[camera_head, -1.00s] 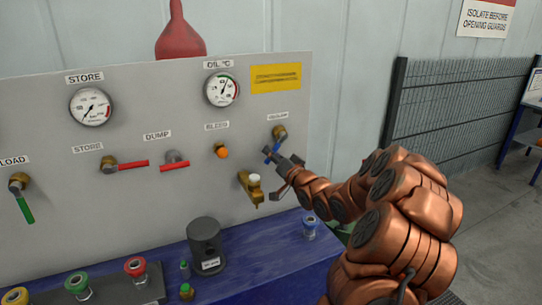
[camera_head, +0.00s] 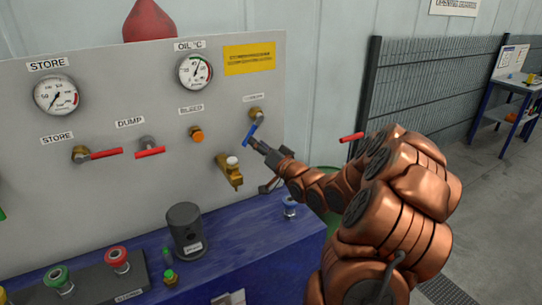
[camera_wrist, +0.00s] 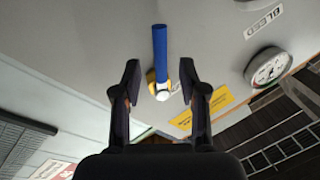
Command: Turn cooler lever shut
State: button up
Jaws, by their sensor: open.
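The lever with a blue handle (camera_head: 249,134) sits on a brass valve (camera_head: 257,114) at the panel's upper right, under a label too blurred to read. Its handle slants down and slightly left. In the wrist view the blue handle (camera_wrist: 160,50) runs upright between my two fingers, with a gap on each side. My gripper (camera_wrist: 160,82) is open and empty. In the head view my gripper (camera_head: 262,160) is close in front of the lever's lower end. Whether a finger touches the handle cannot be told.
A brass tap (camera_head: 231,172) juts from the panel just left of my gripper. An orange knob (camera_head: 196,133) and red levers (camera_head: 105,154) are further left. A dark cylinder (camera_head: 185,228) stands on the blue bench below. A mesh fence (camera_head: 430,90) is at right.

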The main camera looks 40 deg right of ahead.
jog(key=s, duration=0.6)
jog(key=shift+s+f, duration=0.15)
jog(key=shift+f, duration=0.25)
jog(key=shift+c, duration=0.3)
